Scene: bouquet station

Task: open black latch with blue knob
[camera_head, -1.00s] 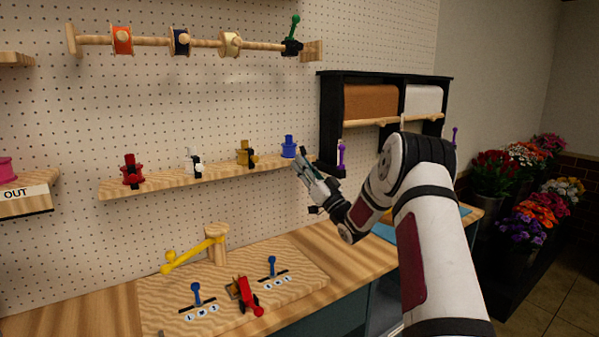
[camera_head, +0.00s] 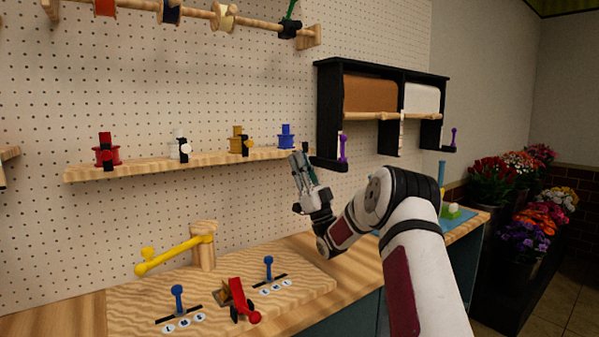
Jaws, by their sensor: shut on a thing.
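A blue spool-like piece (camera_head: 286,135) stands at the right end of the wooden wall shelf (camera_head: 150,168). My gripper (camera_head: 299,160) points up just to its right and below, by the shelf's end. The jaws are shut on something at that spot. The black latch and its blue knob are hidden behind or between the fingers, and the latch's position cannot be made out.
Red (camera_head: 106,155), white (camera_head: 179,150) and yellow (camera_head: 236,140) spool pieces stand along the shelf. A black cabinet (camera_head: 325,110) with a purple-handled piece (camera_head: 343,148) is close to my gripper's right. Below, a wooden board (camera_head: 130,295) carries blue levers and a red one.

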